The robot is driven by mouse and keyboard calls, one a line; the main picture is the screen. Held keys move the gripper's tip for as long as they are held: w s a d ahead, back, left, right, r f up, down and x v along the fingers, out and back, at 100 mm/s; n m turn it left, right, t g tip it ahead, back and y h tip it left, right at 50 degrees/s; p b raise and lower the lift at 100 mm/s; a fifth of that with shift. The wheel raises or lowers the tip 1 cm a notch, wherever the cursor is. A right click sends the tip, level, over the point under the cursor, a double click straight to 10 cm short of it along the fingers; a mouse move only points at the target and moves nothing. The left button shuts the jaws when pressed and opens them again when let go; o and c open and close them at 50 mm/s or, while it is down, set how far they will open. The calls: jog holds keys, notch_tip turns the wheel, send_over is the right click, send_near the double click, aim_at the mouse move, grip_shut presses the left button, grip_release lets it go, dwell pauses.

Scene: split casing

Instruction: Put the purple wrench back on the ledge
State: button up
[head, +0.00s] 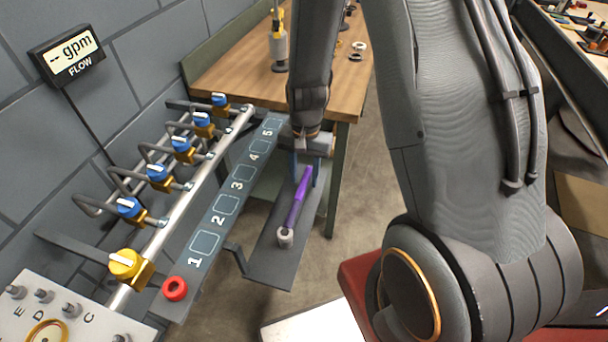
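The purple wrench (297,203) has a purple handle and a grey ring-shaped head at its near end. It lies lengthwise over the narrow dark grey ledge (266,262) and appears to rest on it, though I cannot be sure of contact. My gripper (305,178) points down over the far end of the ledge. Its two bluish fingers stand apart, one on each side of the far end of the handle. Gaps seem to show between the handle and the fingers, so the gripper looks open. The gripper body hides the ledge's far end.
A wooden workbench (235,75) stands behind.

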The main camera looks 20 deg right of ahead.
jog(key=shift+r, duration=0.1)
jog(key=shift+w+d+r+b, duration=0.1)
jog(key=shift+r+b, duration=0.3)
jog(key=shift+r, duration=1.5)
jog(key=shift+w+d+r+b, duration=0.1)
jog(key=shift+r+b, duration=0.25)
jog(key=shift+r, duration=1.55)
